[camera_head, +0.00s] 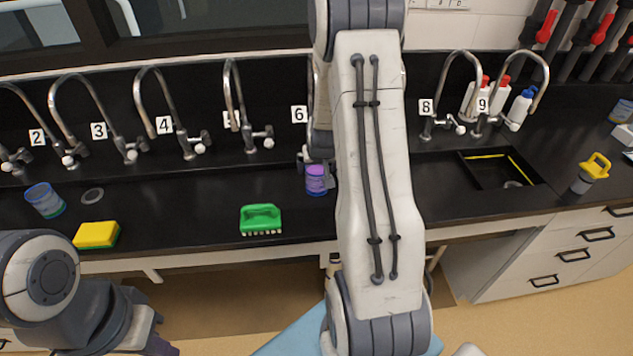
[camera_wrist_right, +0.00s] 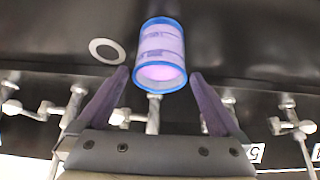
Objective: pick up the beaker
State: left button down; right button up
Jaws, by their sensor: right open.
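The beaker (camera_head: 317,181) is a small purple cup with blue edges, on the black counter below label 6. In the right wrist view the beaker (camera_wrist_right: 160,52) lies just ahead of my right gripper, its near rim about level with the fingertips. My right gripper (camera_wrist_right: 160,73) is open, one finger on each side of the beaker, with no clear grip on it. In the head view my right arm hides most of the right gripper (camera_head: 318,166). My left arm is at the lower left; only a dark purple edge shows where its gripper may be.
A green brush (camera_head: 261,218), a yellow sponge (camera_head: 96,235) and a blue-rimmed cup (camera_head: 45,200) stand on the counter to the left. Several curved taps line the back. A sink (camera_head: 497,178) and a yellow-topped container (camera_head: 590,174) are at right. A pale ring (camera_wrist_right: 107,51) lies near the beaker.

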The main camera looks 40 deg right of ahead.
aim_at(317, 170)
jog(key=x, duration=0.3)
jog(key=shift+f, duration=0.1)
jog(key=shift+d, duration=0.1)
jog(key=c, duration=1.5)
jog(key=shift+w, duration=0.1)
grip_shut()
jog(key=shift+r, duration=0.2)
